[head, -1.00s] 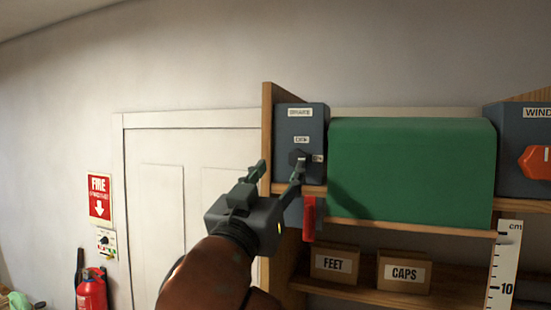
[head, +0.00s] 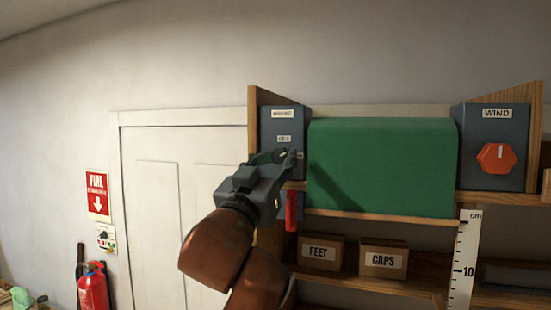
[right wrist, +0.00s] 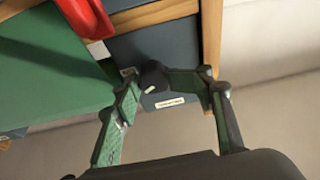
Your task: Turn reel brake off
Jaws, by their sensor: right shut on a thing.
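The blue-grey brake box (head: 283,122) stands at the left end of the wooden shelf, with small white labels on its front. Its dark round knob (right wrist: 152,77) has a white pointer line and sits between the two fingers of my right gripper (right wrist: 150,84). In the head view my right gripper (head: 281,158) is at the lower front of the box, shut on the knob and covering most of it. The pointer's exact setting is hard to read. My left gripper is not in view.
A green cover (head: 380,165) fills the shelf right of the box. A red part (head: 291,210) hangs just below the box. A second box marked WIND (head: 494,140) has an orange knob. FEET (head: 320,252) and CAPS (head: 383,259) boxes sit lower. A white door is left.

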